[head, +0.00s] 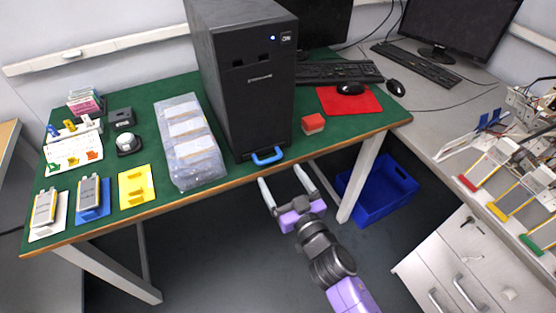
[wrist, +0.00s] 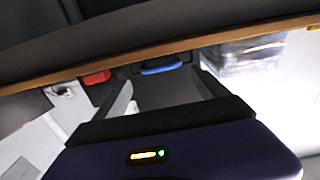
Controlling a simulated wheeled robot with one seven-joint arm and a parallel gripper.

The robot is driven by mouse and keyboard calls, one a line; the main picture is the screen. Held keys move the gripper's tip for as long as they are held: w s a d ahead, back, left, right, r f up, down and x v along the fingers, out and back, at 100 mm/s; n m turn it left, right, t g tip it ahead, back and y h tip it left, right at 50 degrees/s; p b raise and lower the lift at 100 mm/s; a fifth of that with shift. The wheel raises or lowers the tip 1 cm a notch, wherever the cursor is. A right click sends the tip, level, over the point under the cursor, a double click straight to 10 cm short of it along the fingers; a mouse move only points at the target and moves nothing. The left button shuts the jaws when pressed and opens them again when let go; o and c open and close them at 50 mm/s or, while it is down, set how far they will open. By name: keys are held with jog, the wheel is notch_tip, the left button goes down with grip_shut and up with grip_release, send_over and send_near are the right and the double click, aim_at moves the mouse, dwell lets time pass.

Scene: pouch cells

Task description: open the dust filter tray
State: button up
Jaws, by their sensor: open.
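The dust filter tray shows as a blue handle (head: 268,156) at the bottom front of the black computer tower (head: 262,100), near the front edge of the green table. The tray looks shut, flush with the tower front. In the wrist view the blue handle (wrist: 161,66) lies ahead, between and beyond the fingers. My gripper (head: 286,189) is open and empty, in front of the table edge and a little right of the handle in the head view, apart from it. Its two fingers (wrist: 165,97) also show in the wrist view.
A red block (head: 313,124) stands right of the tower; a clear bag of packs (head: 190,145) lies left. The wooden table edge (head: 205,193) runs between gripper and tower. A blue bin (head: 377,190) is under the table. The floor space before the table is clear.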

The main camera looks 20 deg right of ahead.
aim_at(272, 161)
jog(key=shift+w, duration=3.85)
